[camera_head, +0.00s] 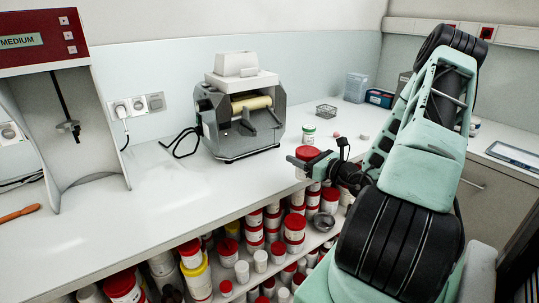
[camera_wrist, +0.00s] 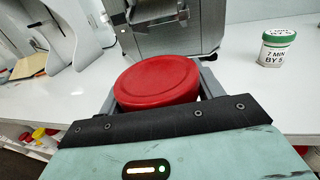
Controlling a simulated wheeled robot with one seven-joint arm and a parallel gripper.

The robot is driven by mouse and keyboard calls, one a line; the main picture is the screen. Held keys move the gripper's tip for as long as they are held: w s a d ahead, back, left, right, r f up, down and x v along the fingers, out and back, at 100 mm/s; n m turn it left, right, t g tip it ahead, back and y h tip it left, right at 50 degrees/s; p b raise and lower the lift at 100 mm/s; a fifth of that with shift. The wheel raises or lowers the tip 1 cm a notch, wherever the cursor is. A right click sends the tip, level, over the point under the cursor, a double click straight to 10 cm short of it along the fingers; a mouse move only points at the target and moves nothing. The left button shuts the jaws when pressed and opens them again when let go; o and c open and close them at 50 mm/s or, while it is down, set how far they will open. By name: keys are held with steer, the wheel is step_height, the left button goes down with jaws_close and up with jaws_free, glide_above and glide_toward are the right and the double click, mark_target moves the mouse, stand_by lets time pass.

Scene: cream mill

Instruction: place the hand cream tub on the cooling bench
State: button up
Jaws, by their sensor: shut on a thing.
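A tub with a wide red lid (camera_wrist: 158,82) is held between the two jaws of my gripper (camera_wrist: 160,90) in the wrist view. In the head view the red lid (camera_head: 307,152) shows at the end of my gripper (camera_head: 305,161), by the front edge of the white bench (camera_head: 190,185). The tub's body is mostly hidden below its lid and behind the jaws. I cannot tell whether its base touches the bench. No sign names this bench as the cooling bench.
A grey roller mill (camera_head: 240,115) stands behind the tub. A green-lidded white tub (camera_head: 308,133) with writing stands to its right. A red-topped machine (camera_head: 45,50) is at the left. Shelves below hold several red-lidded tubs (camera_head: 294,228). The bench's left middle is clear.

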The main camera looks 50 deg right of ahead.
steer(key=w+p, duration=0.1)
steer(key=w, duration=0.3)
steer(key=w+f+p, duration=0.1)
steer(key=w, duration=0.4)
steer(key=w+f+p, duration=0.1)
steer(key=w+p, duration=0.1)
steer(key=w, duration=0.2)
steer(key=shift+w+d+f, duration=0.15)
steer(key=shift+w+d, duration=0.15)
steer(key=shift+w, duration=0.1)
steer(key=shift+f, duration=0.55)
steer(key=shift+f, duration=0.15)
steer(key=o, duration=1.1)
